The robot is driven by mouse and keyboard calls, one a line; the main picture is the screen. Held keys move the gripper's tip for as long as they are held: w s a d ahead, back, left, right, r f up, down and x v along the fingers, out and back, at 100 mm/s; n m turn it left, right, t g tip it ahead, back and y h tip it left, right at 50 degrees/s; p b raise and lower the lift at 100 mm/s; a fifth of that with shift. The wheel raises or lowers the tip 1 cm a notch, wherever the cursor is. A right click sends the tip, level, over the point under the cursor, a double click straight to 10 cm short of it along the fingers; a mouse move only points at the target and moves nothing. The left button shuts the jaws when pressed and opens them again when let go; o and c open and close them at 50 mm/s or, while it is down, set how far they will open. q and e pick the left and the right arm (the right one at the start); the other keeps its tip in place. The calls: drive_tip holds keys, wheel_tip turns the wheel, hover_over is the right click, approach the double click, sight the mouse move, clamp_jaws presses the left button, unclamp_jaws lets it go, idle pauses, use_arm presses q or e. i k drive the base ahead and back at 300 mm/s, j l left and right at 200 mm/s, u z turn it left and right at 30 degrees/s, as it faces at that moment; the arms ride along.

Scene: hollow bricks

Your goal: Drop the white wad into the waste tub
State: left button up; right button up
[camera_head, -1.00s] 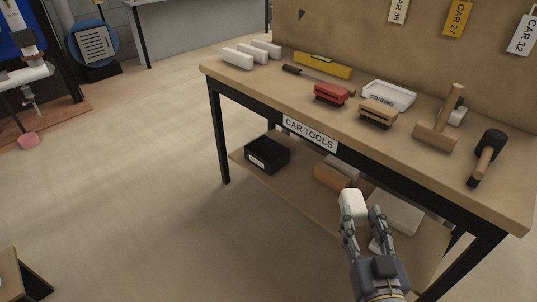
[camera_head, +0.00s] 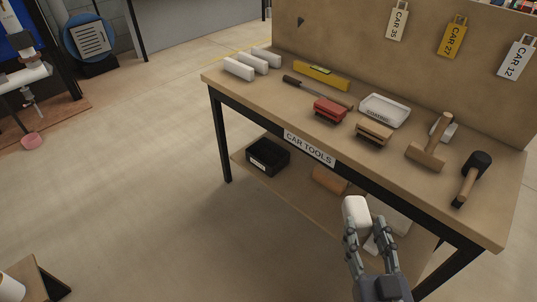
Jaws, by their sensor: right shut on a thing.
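My right gripper (camera_head: 369,235) is shut on the white wad (camera_head: 356,210), a pale rounded block at its fingertips. It holds the wad in front of the bench's right half, below the top's front edge in the picture. A black open tub (camera_head: 267,157) with a small white label stands on the lower shelf at left; the label is too small to read, so I cannot tell if it is the waste tub. The wad is apart from this tub, to its right in the picture. My left gripper is not in view.
The bench (camera_head: 225,91) carries white blocks, a yellow level (camera_head: 321,77), a red brush (camera_head: 330,109), a white tray (camera_head: 385,110) and mallets. A brown block (camera_head: 329,180) lies on the lower shelf, partly hidden.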

sight(271, 162)
drive_tip(key=i+j+z, duration=0.25)
drive_tip(key=i+j, duration=0.85)
drive_tip(key=j, duration=0.15)
